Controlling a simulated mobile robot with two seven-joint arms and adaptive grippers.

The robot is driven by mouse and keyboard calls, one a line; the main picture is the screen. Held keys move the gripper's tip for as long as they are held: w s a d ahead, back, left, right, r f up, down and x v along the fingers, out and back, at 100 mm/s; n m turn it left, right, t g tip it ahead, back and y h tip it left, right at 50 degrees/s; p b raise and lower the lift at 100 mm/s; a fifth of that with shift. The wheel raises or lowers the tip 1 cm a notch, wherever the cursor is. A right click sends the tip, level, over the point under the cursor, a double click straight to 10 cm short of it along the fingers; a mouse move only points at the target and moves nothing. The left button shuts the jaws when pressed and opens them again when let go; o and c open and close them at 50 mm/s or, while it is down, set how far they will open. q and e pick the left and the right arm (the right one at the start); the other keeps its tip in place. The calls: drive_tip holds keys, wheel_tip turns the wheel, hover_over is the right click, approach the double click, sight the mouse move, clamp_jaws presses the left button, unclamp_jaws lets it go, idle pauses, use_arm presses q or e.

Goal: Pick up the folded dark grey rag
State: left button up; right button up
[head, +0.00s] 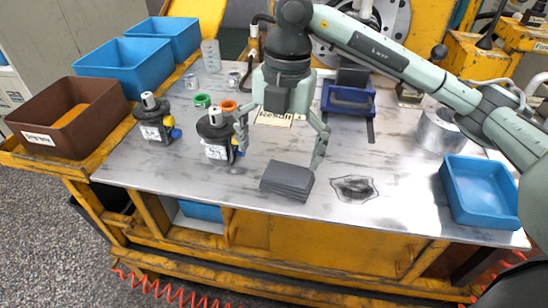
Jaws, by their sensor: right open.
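The folded dark grey rag (287,181) lies flat on the metal tabletop (225,185) near its front edge. My right gripper (279,158) comes down from above with its fingers spread wide. The right finger is close to the rag's right back corner, and the left finger is beside the nearer motor, up and left of the rag. The gripper is open and holds nothing; I cannot tell whether a fingertip touches anything. My left gripper is not in the picture.
Two black and white hydraulic motors (154,118) (215,137) stand left of the rag. A dark stain (354,188) marks the table to its right. A blue tray (480,192) is at the right, a blue vise (348,97) behind. Brown (70,117) and blue bins (127,65) stand left.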

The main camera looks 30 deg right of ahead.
sight(288, 174)
drive_tip(key=shift+w+d+r+m+h, duration=0.1)
drive_tip(key=shift+w+d+m+h, duration=0.1)
drive_tip(key=shift+d, duration=0.2)
drive_tip(key=shift+w+d+r+m+h, duration=0.1)
drive_tip(key=shift+d+h, duration=0.1)
drive_tip(key=shift+d, duration=0.2)
drive_tip(key=shift+d+f, duration=0.25)
drive_tip(key=shift+f, duration=0.05)
drive_tip(key=f, duration=0.7)
drive_tip(key=shift+d, duration=0.25)
drive_tip(key=shift+c, duration=0.2)
drive_tip(key=c, duration=1)
